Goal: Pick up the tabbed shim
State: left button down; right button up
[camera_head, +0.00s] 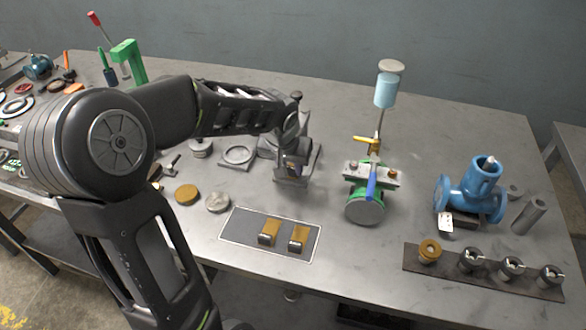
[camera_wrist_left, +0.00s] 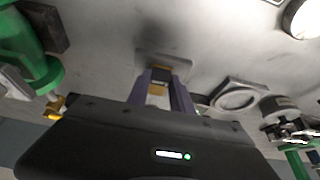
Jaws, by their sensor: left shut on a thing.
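My left gripper (camera_head: 291,170) is over the middle of the table, behind the grey mat (camera_head: 234,228). In the left wrist view its two purple fingers (camera_wrist_left: 159,84) are shut on a small piece with a dark end and a gold part, which looks like a tabbed shim (camera_wrist_left: 157,90). In the head view the held piece is mostly hidden by the gripper. Two more gold shims with grey tabs, a left one (camera_head: 269,231) and a right one (camera_head: 299,236), lie side by side on the mat. My right gripper is not in view.
A blue pump body (camera_head: 474,193) and a dark strip (camera_head: 490,276) with several fittings are farther right. A square plate with a ring (camera_head: 238,155) and round discs (camera_head: 217,202) lie left.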

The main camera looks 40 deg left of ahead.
pick_arm(q)
jog(key=shift+r, duration=0.15)
jog(key=shift+r, duration=0.45)
jog(key=shift+b+v, duration=0.4)
jog(key=shift+v, duration=0.8)
jog(key=s+d+b, duration=0.1)
jog(key=s+d, duration=0.1)
jog(key=s, duration=0.3)
jog(key=s+d+b, duration=0.1)
jog(key=s, duration=0.4)
jog(key=s+d, duration=0.2)
jog(key=s, duration=0.4)
jog(key=shift+d+r+b, duration=0.1)
jog(key=shift+d+b, duration=0.25)
jog(key=shift+b, duration=0.05)
